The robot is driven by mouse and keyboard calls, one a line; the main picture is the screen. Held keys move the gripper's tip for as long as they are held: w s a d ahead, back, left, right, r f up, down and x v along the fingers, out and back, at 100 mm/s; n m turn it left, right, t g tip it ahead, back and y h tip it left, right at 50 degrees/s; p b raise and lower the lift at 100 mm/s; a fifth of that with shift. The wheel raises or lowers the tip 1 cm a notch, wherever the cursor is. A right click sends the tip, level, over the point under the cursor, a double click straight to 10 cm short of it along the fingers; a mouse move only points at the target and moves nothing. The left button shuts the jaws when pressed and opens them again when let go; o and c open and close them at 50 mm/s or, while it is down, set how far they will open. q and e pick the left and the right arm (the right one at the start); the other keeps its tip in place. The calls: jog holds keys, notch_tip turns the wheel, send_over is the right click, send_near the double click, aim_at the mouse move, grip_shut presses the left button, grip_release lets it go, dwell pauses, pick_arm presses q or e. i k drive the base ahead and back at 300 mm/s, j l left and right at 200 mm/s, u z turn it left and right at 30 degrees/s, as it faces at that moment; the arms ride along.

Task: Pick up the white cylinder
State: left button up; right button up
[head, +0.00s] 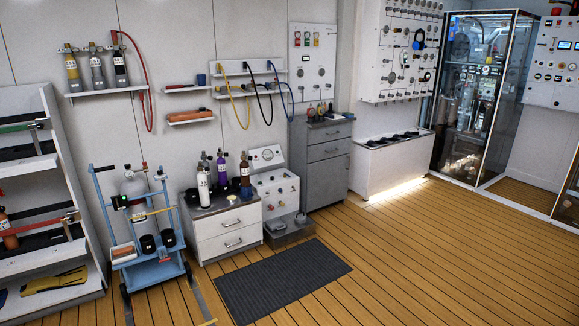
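A white cylinder (203,186) with a dark top stands upright on the white drawer cabinet (228,222), left of the middle of the head view. It stands at the front left of a small group. A larger pale grey cylinder (133,188) stands on the blue trolley to the left. Neither of my grippers shows in the head view.
The blue trolley (158,272) stands close left of the cabinet. A dark mat (282,279) lies on the floor in front. A shelf rack (45,262) is at the far left. A panel unit (275,190) adjoins the cabinet on the right. The wooden floor is clear at right.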

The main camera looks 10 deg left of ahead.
aim_at(201, 179)
jog(key=i+j+u, duration=0.25)
jog(key=i, duration=0.75)
jog(key=i+u, duration=0.25)
jog(key=i, duration=0.75)
